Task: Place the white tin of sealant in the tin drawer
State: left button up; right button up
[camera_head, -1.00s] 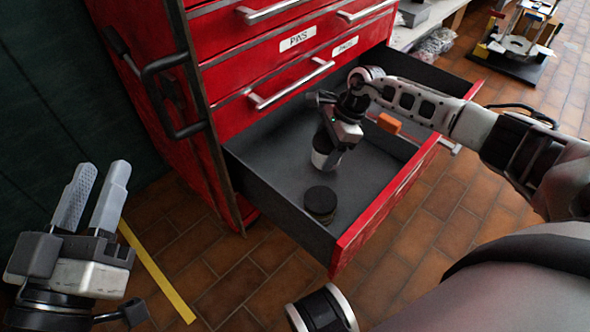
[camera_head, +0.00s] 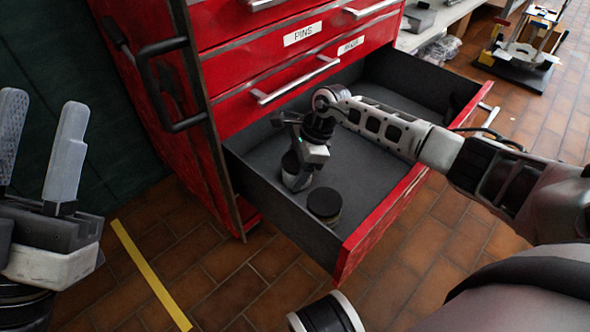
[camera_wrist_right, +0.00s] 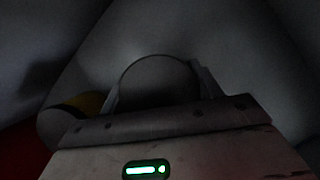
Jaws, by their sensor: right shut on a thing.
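The white tin (camera_head: 297,178) has a dark top and is inside the open tin drawer (camera_head: 286,213). My right gripper (camera_head: 294,158) is shut on it from above. I cannot tell whether its base touches the drawer floor. In the right wrist view the held tin shows as a dark round top (camera_wrist_right: 157,75) between the fingers (camera_wrist_right: 160,95). A dark round tin (camera_head: 324,204) stands on the drawer floor, just right of and nearer than the white tin. My left gripper (camera_head: 42,125) is open and empty at the left, away from the drawer.
The red cabinet (camera_head: 230,60) has closed drawers with bar handles above the open one. A black side handle (camera_head: 163,85) juts from its left. My right arm reaches over the drawer's right wall. The drawer's back right floor is partly hidden by the arm.

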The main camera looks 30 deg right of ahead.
jog(key=o, duration=1.2)
jog(key=shift+f, duration=0.1)
jog(key=shift+c, duration=0.2)
jog(key=p+v, duration=0.1)
jog(key=v, duration=0.1)
jog(key=p+v, duration=0.1)
jog(key=v, duration=0.1)
jog(key=shift+s+d+f, duration=0.1)
jog(key=shift+d, duration=0.2)
jog(key=d, duration=0.3)
jog(key=s+d+p, duration=0.1)
jog(key=d, duration=0.3)
jog(key=s+d, duration=0.1)
jog(key=d, duration=0.2)
jog(key=shift+s+d+f+p, duration=0.2)
jog(key=shift+d+f+p, duration=0.05)
jog(key=shift+d+p, duration=0.15)
pick_arm(q)
notch_tip(320, 180, down, 6)
jog(key=w+n+g+y, duration=0.1)
jog(key=n+y, duration=0.5)
jog(key=n, duration=0.2)
jog(key=shift+w+a+f, duration=0.15)
jog(key=shift+w, duration=0.2)
pick_arm(e)
jog(key=shift+r, duration=0.15)
